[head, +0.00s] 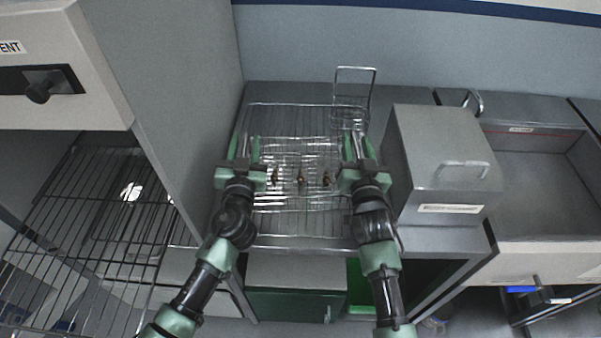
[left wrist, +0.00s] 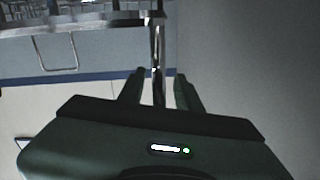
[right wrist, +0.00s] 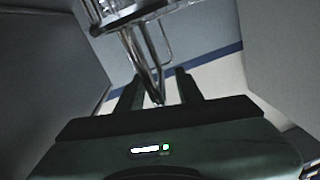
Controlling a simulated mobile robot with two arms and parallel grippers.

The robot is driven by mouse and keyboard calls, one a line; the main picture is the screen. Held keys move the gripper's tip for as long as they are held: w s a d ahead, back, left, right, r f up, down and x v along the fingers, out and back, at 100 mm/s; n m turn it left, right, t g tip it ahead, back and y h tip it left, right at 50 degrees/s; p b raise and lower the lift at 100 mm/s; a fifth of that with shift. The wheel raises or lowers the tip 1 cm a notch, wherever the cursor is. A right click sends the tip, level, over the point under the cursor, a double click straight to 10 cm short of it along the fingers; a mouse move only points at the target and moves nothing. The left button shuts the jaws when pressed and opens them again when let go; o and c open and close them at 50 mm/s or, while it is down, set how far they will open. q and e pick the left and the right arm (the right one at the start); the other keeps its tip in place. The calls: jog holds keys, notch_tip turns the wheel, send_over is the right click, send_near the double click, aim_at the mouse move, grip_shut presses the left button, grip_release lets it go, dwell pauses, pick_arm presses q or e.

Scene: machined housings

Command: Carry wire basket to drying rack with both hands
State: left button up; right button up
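A wire basket (head: 297,150) with several small brass-coloured parts (head: 301,181) in it is between my two grippers, over a flat wire rack (head: 300,222) on the bench. I cannot tell whether it touches the rack. My left gripper (head: 243,147) is at the basket's left side; in the left wrist view a metal bar (left wrist: 158,75) stands between its parted fingers, with gaps beside it. My right gripper (head: 356,147) is at the right side; in the right wrist view its fingers are parted around metal bars (right wrist: 152,72). The lower basket sides are partly hidden.
Another wire basket with a tall handle (head: 352,98) stands behind my right gripper. A grey lidded box (head: 440,155) is close on the right, with a sink (head: 545,180) beyond. A tall grey cabinet wall (head: 175,90) bounds the left; dark wire shelving (head: 95,235) lies lower left.

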pick_arm(q)
grip_shut()
pick_arm(e)
grip_shut()
pick_arm(q)
jog(key=shift+a, duration=0.1)
pick_arm(e)
jog(key=shift+d+r, duration=0.1)
dwell(1.0)
